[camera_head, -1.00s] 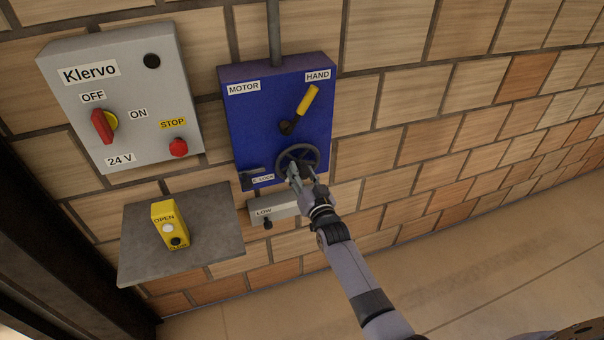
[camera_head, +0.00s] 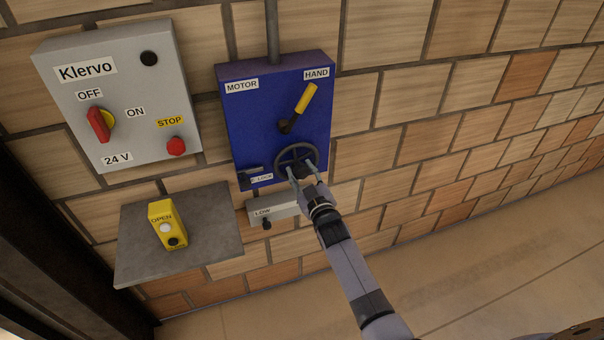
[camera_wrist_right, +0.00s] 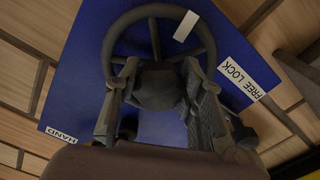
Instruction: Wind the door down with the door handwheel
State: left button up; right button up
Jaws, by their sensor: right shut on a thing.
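The door handwheel (camera_head: 297,146) is a dark spoked wheel low on the front of the blue box (camera_head: 275,105). In the right wrist view the wheel (camera_wrist_right: 112,45) fills the upper middle, with a pale tag on its rim and a thick dark hub (camera_wrist_right: 156,88). My right gripper (camera_head: 303,172) reaches the wheel from below. Its two fingers are on either side of the hub, and the right wrist view shows the gripper (camera_wrist_right: 160,68) shut on it. The door itself cannot be made out. My left gripper is not in view.
A yellow lever (camera_head: 305,102) points up toward HAND. A small lock lever (camera_head: 249,178) sits left of the wheel. A grey LOW box (camera_head: 270,213) is below. A grey Klervo panel (camera_head: 125,95) and a yellow button box (camera_head: 167,226) on a shelf (camera_head: 130,262) are left.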

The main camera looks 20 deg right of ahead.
jog(key=shift+f+n, duration=0.2)
jog(key=shift+n, duration=0.1)
jog(key=o, duration=1.2)
jog(key=shift+r, duration=0.15)
jog(key=shift+c, duration=0.2)
jog(key=shift+s, duration=0.1)
jog(key=shift+s, duration=0.2)
jog(key=s, duration=1.1)
jog(key=shift+s+d, duration=0.25)
